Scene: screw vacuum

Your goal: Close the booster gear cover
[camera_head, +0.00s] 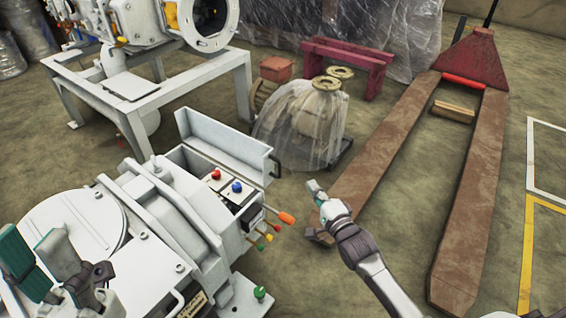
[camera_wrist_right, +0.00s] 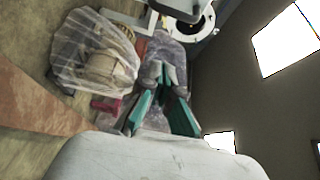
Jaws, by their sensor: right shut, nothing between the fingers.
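The white machine (camera_head: 150,235) stands at the lower left of the head view. Its box-like cover (camera_head: 222,143) is raised at the far side, uncovering a panel with a red knob (camera_head: 216,174) and a blue knob (camera_head: 237,187). A lever with an orange tip (camera_head: 287,218) sticks out beside the panel. My right gripper (camera_head: 314,188) is shut and empty, to the right of the cover and apart from it. Its green-padded fingers also show in the right wrist view (camera_wrist_right: 163,88). My left gripper (camera_head: 42,258) is at the lower left over the machine, its green-padded fingers apart.
A plastic-wrapped object (camera_head: 298,125) stands behind my right gripper. A rusty pallet jack (camera_head: 470,190) lies to the right. Another machine on a white frame (camera_head: 150,85) and a dark red bench (camera_head: 350,65) are behind. The floor near my right gripper is partly clear.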

